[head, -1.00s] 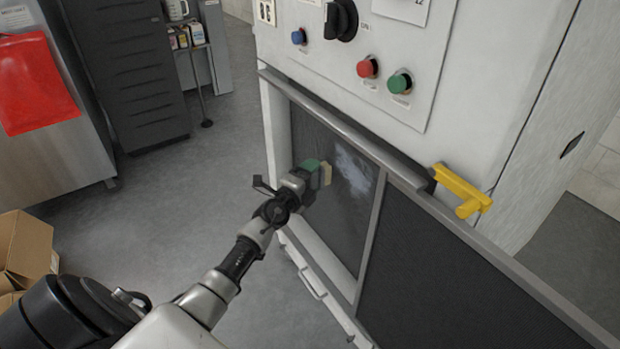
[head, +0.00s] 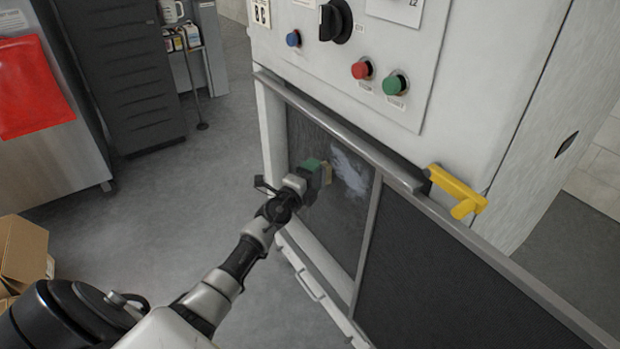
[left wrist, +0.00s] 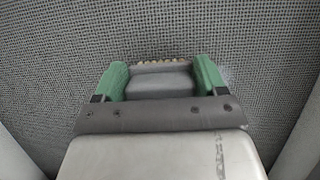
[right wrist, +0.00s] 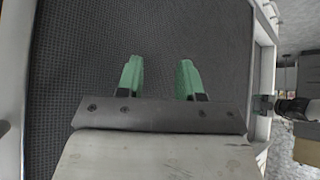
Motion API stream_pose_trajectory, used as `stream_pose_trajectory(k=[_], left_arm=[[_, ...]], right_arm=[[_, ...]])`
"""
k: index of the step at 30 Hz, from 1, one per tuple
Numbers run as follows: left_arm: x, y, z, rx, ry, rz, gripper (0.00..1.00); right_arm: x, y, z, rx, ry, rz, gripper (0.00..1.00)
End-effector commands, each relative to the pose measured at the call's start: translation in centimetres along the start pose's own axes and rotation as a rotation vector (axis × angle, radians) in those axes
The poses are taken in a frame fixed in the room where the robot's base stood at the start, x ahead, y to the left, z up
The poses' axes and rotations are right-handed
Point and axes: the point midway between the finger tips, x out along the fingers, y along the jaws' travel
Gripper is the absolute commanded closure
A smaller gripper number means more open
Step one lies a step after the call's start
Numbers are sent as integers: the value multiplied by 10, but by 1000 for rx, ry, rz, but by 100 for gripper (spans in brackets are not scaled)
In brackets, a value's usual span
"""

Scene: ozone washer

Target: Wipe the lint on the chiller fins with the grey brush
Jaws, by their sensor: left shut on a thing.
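The chiller fins (head: 316,212) are a dark, fine-meshed panel framed in the front of the pale cabinet. A whitish lint patch (head: 350,168) lies on their upper part. My left gripper (head: 314,172) is shut on the grey brush (left wrist: 158,83), whose pale bristles point at the fins. The bristle end (head: 326,174) is just left of the lint in the head view; I cannot tell whether it touches the fins. My right gripper (right wrist: 160,78) is open and empty, facing a dark mesh panel. It is outside the head view.
A yellow handle (head: 456,190) sticks out at the panel's top right. Above are a black knob (head: 336,20) and red, green and blue buttons. A cardboard box (head: 22,255) stands at lower left. The floor left of the cabinet is clear.

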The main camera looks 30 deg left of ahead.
Motion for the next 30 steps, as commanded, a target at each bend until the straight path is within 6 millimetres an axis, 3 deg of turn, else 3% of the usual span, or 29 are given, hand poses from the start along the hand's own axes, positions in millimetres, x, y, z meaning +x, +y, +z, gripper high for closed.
stream_pose_trajectory(k=[16, 30], left_arm=[[6, -1, -5, 0, 1, 0, 47], [0, -2, -18, -1, 1, 0, 47]], right_arm=[[-1, 0, 0, 1, -11, 1, 63], [-19, 6, 41, 9, -278, 16, 63]])
